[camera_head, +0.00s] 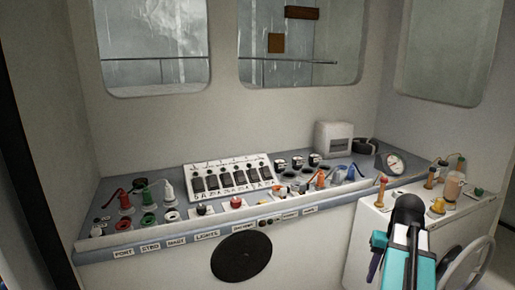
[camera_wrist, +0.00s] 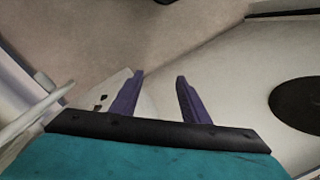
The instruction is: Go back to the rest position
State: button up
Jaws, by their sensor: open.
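My gripper (camera_wrist: 160,76) is open in the wrist view. Its two purple fingers stand apart with nothing between them. In the head view my gripper (camera_head: 375,265) hangs low at the right, in front of the white side cabinet (camera_head: 358,235). One purple finger shows there beside the teal and black body, and the arm hides part of the cabinet. The wrist view looks down past the fingers to pale panels and the floor.
A grey console (camera_head: 150,237) carries a switch panel (camera_head: 229,175), coloured plugs and sockets. A round black disc (camera_head: 241,256) is on its front, and it also shows in the wrist view (camera_wrist: 298,105). A steering wheel (camera_head: 470,268) stands right of my arm. Windows are above.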

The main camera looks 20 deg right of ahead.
jog(key=w+a+f+n+g+y+b, duration=0.1)
jog(key=w+a+f+n+g+b, duration=0.2)
jog(key=a+f, duration=2.15)
jog(key=s+a+f+n+g, duration=0.1)
jog(key=s+a+f, duration=0.3)
jog(key=f, duration=0.4)
jog(key=s+a+f+n+g+h, duration=0.1)
jog(key=s+a+f, duration=0.4)
jog(key=s+f, duration=0.2)
jog(key=s+a+f+n+g+h, duration=0.1)
jog(key=s+a+f, duration=0.3)
jog(key=f, duration=0.7)
jog(key=shift+s+a+n, duration=0.25)
jog(key=shift+s+n, duration=0.15)
jog(key=shift+s, duration=0.5)
jog(key=shift+c, duration=1.4)
